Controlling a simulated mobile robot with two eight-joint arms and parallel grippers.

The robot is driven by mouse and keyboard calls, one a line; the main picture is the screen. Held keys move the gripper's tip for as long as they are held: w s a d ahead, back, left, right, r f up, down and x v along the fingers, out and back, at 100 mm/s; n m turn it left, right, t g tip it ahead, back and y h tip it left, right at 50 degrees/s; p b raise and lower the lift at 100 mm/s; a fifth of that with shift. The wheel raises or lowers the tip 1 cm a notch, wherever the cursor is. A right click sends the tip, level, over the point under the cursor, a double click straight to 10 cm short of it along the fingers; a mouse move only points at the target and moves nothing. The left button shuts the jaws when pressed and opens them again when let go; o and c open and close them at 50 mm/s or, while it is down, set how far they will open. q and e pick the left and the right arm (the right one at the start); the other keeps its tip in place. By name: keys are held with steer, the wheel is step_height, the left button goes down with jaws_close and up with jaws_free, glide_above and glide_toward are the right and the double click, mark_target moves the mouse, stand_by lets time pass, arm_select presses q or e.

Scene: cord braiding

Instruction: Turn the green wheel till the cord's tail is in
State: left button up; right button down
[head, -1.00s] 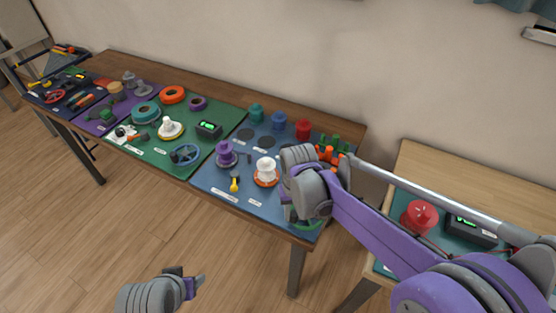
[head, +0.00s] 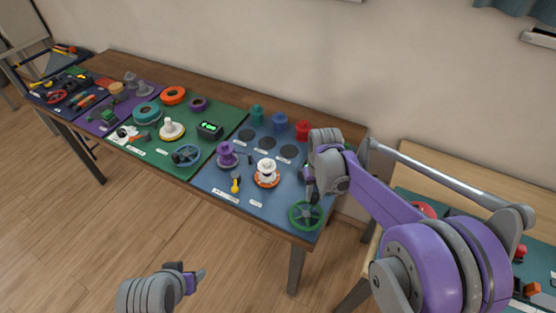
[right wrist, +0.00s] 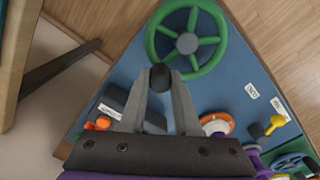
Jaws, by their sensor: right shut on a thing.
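The green wheel (head: 293,216) lies at the front right corner of the blue mat in the head view. It also shows at the top of the right wrist view (right wrist: 217,45), with several spokes and a grey hub. My right gripper (right wrist: 160,78) is shut on a black knob at the wheel's rim. In the head view its fingers are mostly hidden behind my own wrist. A white spool on an orange base (head: 266,171) stands left of the wheel. I cannot make out the cord's tail. My left gripper (head: 195,280) is low in the head view, away from the table; its jaws are unclear.
A purple spool (head: 227,153) and a yellow-handled lever (head: 235,185) stand left of the white spool. Teal, blue and red (head: 303,129) pieces line the back. A second table (head: 510,192) stands at the right, partly behind my arm. Floor in front is clear.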

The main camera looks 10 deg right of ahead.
mark_target(299, 226)
steer(key=s+d, duration=0.2)
steer(key=s, duration=0.1)
steer(key=shift+s, duration=0.1)
steer(key=s, duration=0.3)
steer(key=shift+a+b, duration=0.4)
steer(key=shift+s+a, duration=1.1)
steer(key=shift+a, duration=0.15)
steer(key=a, duration=0.3)
steer(key=shift+w+a, duration=0.3)
steer(key=shift+a, duration=0.4)
